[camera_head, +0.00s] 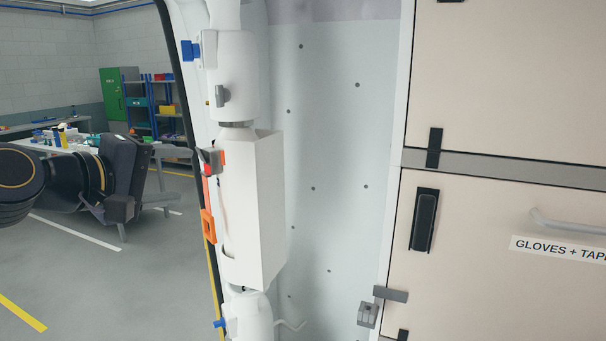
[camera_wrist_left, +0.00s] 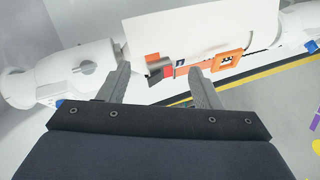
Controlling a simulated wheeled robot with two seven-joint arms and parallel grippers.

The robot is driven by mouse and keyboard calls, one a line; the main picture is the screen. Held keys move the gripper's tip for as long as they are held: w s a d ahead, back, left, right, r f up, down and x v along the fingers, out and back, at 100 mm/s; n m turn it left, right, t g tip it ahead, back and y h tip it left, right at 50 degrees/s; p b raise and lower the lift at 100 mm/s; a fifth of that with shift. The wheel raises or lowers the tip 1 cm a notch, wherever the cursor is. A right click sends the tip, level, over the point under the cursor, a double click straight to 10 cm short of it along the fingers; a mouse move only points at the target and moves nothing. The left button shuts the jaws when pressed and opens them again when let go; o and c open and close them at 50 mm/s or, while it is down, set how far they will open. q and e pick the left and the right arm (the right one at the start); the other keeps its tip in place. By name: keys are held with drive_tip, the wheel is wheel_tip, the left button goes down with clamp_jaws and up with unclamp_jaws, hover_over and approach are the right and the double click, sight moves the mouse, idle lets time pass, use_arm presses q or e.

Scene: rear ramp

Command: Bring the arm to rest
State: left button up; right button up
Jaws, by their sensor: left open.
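My left arm comes in from the left edge of the head view, and my dark left gripper (camera_head: 121,190) hangs over the grey floor, left of the white post. In the left wrist view my left gripper (camera_wrist_left: 160,82) has its two grey fingers spread, with nothing held between them. Beyond the fingers is a white box-shaped housing (camera_head: 253,205) with a red and grey knob (camera_head: 209,163) and an orange square bracket (camera_head: 208,226). A clear gap shows between gripper and housing in the head view. My right gripper is in neither view.
Beige cabinet doors (camera_head: 505,250) with a black latch (camera_head: 424,220) and a "GLOVES + TAPE" label fill the right. A pale dotted panel (camera_head: 330,130) stands between. A cluttered workbench (camera_head: 75,146), blue shelves (camera_head: 163,105) and a green cabinet (camera_head: 112,92) are behind. Floor at lower left is clear.

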use_arm(q)
drive_tip(key=s+f+m+g+y, duration=0.1)
drive_tip(key=s+f+m+g, duration=0.1)
drive_tip(key=s+f, duration=0.6)
drive_tip(key=s+d+f+m+g+y, duration=0.1)
drive_tip(key=s+f+m+g, duration=0.2)
drive_tip(key=s+f, duration=0.4)
drive_tip(key=s+f+m+g+y, duration=0.1)
drive_tip(key=s+f+m+g, duration=0.2)
drive_tip(key=s+f, duration=0.5)
wheel_tip(320, 180, down, 13)
drive_tip(key=shift+s+d+r+b, duration=0.2)
drive_tip(key=shift+s+d+b, duration=0.1)
drive_tip(key=shift+s+b, duration=0.05)
